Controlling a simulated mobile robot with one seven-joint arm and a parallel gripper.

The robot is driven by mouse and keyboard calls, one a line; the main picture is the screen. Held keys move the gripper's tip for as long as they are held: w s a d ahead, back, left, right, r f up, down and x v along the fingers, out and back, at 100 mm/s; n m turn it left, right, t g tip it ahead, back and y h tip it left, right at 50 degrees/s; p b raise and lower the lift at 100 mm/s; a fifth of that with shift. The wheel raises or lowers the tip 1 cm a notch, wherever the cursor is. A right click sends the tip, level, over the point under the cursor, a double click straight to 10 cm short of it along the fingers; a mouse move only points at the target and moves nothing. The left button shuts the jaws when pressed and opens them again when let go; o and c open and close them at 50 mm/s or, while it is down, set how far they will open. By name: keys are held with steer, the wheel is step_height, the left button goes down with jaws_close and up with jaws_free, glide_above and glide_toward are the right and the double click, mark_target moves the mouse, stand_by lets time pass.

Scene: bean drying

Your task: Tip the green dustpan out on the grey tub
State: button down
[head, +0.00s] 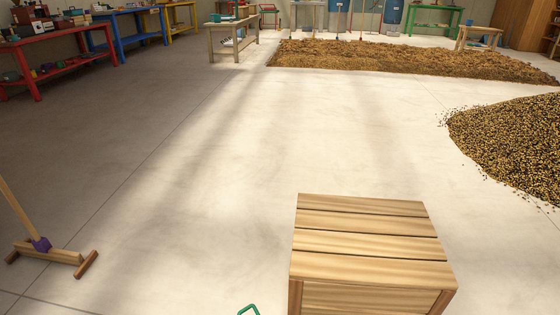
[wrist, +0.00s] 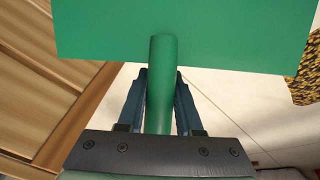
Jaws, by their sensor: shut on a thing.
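The green dustpan (wrist: 190,30) fills the top of the wrist view, its flat pan beyond my fingers. My gripper (wrist: 160,78) is shut on its round green handle, with one dark finger on each side. What the pan carries, if anything, is hidden. In the head view a small bent green piece (head: 248,309) shows at the bottom edge; I cannot tell whether it is part of the dustpan. My gripper is not seen in the head view. I make out no grey tub in either view.
A slatted wooden crate (head: 370,240) stands on the floor in front. A wooden stand with a pole (head: 48,253) is at left. Bean heaps lie at right (head: 515,145) and at the back (head: 400,60). Workbenches line the back left. The middle floor (head: 230,140) is clear.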

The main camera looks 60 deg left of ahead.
steer(key=shift+y, duration=0.9)
steer(key=d+r+p, duration=0.3)
steer(key=shift+w+r, duration=0.1)
steer(key=shift+r, duration=0.05)
steer(key=shift+d, duration=0.1)
steer(key=shift+d+r+y+p, duration=0.3)
steer(key=shift+d+r+y, duration=0.35)
steer(key=shift+d, duration=0.3)
steer(key=shift+d+r+y+p, duration=0.3)
steer(key=shift+d+r+y, duration=0.35)
steer(key=shift+d, duration=0.25)
steer(key=shift+a+f+h, duration=0.3)
steer(key=shift+a, duration=0.25)
steer(key=shift+a+f+h, duration=0.25)
steer(key=shift+a+h, duration=0.05)
steer(key=shift+a, duration=0.25)
steer(key=shift+f, duration=0.15)
